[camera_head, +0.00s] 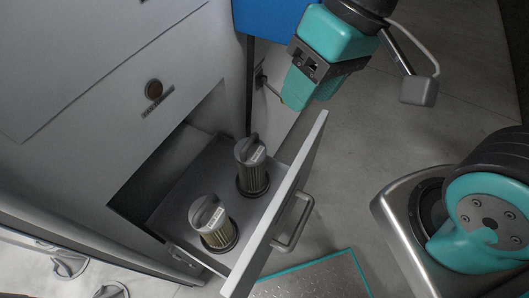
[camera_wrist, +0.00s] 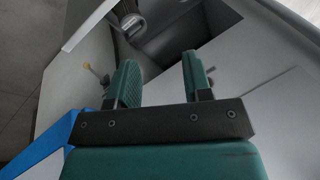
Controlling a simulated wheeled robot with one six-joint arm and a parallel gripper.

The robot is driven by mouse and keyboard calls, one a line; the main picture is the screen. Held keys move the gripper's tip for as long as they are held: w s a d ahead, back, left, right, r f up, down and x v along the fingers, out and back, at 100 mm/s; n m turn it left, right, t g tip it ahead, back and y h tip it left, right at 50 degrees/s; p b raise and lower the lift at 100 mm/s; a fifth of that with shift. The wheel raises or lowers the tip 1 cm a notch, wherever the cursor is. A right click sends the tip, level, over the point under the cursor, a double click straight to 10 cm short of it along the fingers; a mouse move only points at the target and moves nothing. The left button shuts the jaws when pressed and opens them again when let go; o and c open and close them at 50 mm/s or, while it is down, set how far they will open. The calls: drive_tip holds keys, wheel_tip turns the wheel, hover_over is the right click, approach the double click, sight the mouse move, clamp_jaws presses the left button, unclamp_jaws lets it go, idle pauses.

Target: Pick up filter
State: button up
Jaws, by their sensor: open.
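Two cylindrical filters with grey handled caps and pleated bodies stand upright in an open drawer (camera_head: 180,212). One filter (camera_head: 252,172) is towards the back right and the other filter (camera_head: 211,222) is nearer the front left. My gripper (camera_head: 298,98) is above and to the right of the drawer in the head view, apart from both filters. In the wrist view my gripper (camera_wrist: 160,80) has its two green fingers spread with nothing between them. Part of one filter (camera_wrist: 127,18) shows at the top of the wrist view, beyond the fingers.
The drawer front (camera_head: 283,205) stands out from the grey cabinet (camera_head: 75,140) and carries a bar handle (camera_head: 296,222). A blue panel (camera_head: 270,17) is behind my gripper. A round knob (camera_head: 153,89) sits on the cabinet face. Grey floor (camera_head: 450,75) is open at the right.

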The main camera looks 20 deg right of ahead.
drive_tip(key=w+a+f+m+p, duration=0.1)
drive_tip(key=w+a+f+m, duration=0.1)
drive_tip(key=w+f+m, duration=0.3)
drive_tip(key=m+t+h+p, duration=0.1)
drive_tip(key=m+h+p, duration=0.1)
drive_tip(key=m, duration=0.6)
approach(249, 142)
drive_tip(key=shift+m, duration=0.4)
drive_tip(key=x, duration=0.5)
drive_tip(key=shift+p+x, duration=0.9)
drive_tip(key=shift+x, duration=1.95)
clamp_jaws()
